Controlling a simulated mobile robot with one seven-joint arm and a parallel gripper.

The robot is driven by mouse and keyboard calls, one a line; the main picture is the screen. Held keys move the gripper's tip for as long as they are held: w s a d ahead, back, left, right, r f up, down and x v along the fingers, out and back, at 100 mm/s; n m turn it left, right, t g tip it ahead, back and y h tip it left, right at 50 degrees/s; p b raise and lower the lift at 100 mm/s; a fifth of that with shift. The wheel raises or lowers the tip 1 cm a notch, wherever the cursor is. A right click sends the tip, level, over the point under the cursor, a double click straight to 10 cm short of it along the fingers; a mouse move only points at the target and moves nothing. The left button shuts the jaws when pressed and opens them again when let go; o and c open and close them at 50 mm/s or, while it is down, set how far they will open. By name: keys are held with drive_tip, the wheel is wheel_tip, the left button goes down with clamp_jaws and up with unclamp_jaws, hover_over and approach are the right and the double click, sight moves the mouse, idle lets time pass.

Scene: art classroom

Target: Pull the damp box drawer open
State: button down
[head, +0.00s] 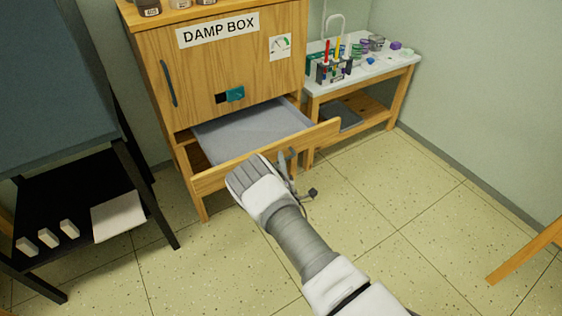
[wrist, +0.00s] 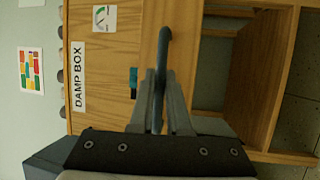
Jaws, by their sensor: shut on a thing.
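The damp box (head: 215,60) is a wooden cabinet with a white "DAMP BOX" label; it also shows in the wrist view (wrist: 112,55). Its drawer (head: 262,155) stands pulled out at the bottom, with a grey inside surface showing and looking empty. The drawer handle (wrist: 163,48) is a dark curved bar on the drawer front. My gripper (wrist: 161,85) is shut on this handle, one finger on each side. In the head view my gripper (head: 290,170) is at the right part of the drawer front, its fingers partly hidden by my wrist.
A white-topped side table (head: 385,68) with art supplies stands right of the cabinet. A black shelf unit (head: 70,210) with white blocks stands at the left. Jars (head: 149,7) sit on top of the cabinet. The tiled floor (head: 400,215) in front is clear, with a wooden leg (head: 525,252) at far right.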

drive_tip(key=c, duration=0.9)
unclamp_jaws()
drive_tip(key=shift+s, duration=0.1)
drive_tip(key=p+v, duration=0.3)
drive_tip(key=v, duration=1.4)
drive_tip(key=shift+s+p, duration=0.15)
drive_tip(key=shift+p, duration=0.2)
